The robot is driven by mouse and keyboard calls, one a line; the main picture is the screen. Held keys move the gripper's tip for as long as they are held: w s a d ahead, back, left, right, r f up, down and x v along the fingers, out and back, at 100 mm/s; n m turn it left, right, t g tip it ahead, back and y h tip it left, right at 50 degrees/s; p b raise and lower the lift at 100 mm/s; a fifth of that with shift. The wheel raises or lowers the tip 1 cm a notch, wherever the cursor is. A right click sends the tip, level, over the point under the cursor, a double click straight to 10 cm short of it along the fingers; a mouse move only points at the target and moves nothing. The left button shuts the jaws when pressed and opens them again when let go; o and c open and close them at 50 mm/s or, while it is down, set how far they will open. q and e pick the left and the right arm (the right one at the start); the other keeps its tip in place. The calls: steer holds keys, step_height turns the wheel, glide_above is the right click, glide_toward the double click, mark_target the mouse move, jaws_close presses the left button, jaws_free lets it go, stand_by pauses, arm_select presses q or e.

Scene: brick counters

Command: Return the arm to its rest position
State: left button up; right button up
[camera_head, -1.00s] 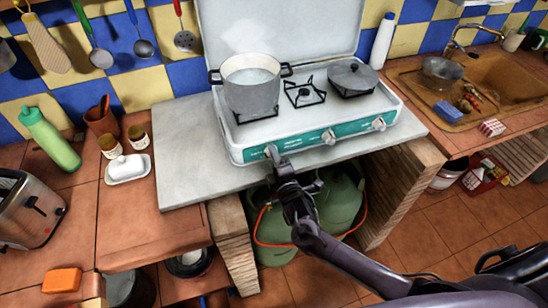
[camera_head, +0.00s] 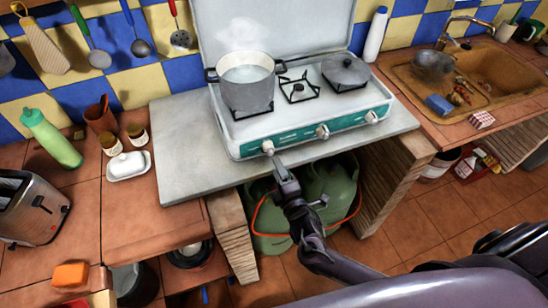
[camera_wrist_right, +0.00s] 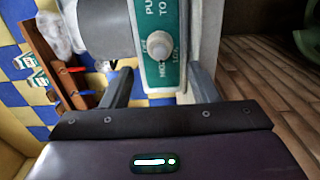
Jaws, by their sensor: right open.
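My right gripper (camera_head: 278,165) is just in front of the stove's left knob (camera_head: 268,147) in the head view. In the right wrist view the gripper (camera_wrist_right: 160,78) is open, its two fingers apart with nothing held between them. The light grey knob (camera_wrist_right: 160,46) on the green panel shows ahead, between the finger lines. I cannot tell the exact gap between fingertips and knob. The right arm comes in from the lower right. My left gripper is not in view.
The stove (camera_head: 230,143) stands on a grey slab (camera_head: 180,165) with a steaming pot (camera_head: 246,92) and a lidded pan (camera_head: 346,72). Green gas bottles (camera_head: 330,185) stand below. A brick support (camera_head: 385,190) is right of them. Open tiled floor (camera_head: 440,220) lies to the right.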

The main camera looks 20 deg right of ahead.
steer(key=shift+s, duration=0.2)
stand_by(0.4)
steer(key=s+d+f+m+g+b, duration=0.1)
steer(key=s+d+f+m+g, duration=0.3)
steer(key=f, duration=0.6)
steer(key=s+f+m+g+h+b, duration=0.1)
steer(key=s+f+g+b, duration=0.1)
steer(key=s+f, duration=0.5)
steer(key=s+d+f+m+g+b, duration=0.1)
steer(key=s+d+f+m+g, duration=0.15)
steer(key=f, duration=0.95)
steer(key=s+f+m+g+b, duration=0.1)
steer(key=s+f+m+g, duration=0.1)
steer(key=s+f, duration=0.3)
steer(key=s+f+m+g+b, duration=0.1)
steer(key=s+f+m+g, duration=0.2)
steer(key=s, duration=1)
steer(key=s+a+f+m+g+b, duration=0.1)
steer(key=s+f+m+g, duration=0.2)
steer(key=s+f, duration=0.5)
steer(key=shift+s, duration=1.1)
steer(key=shift+m+g, duration=0.25)
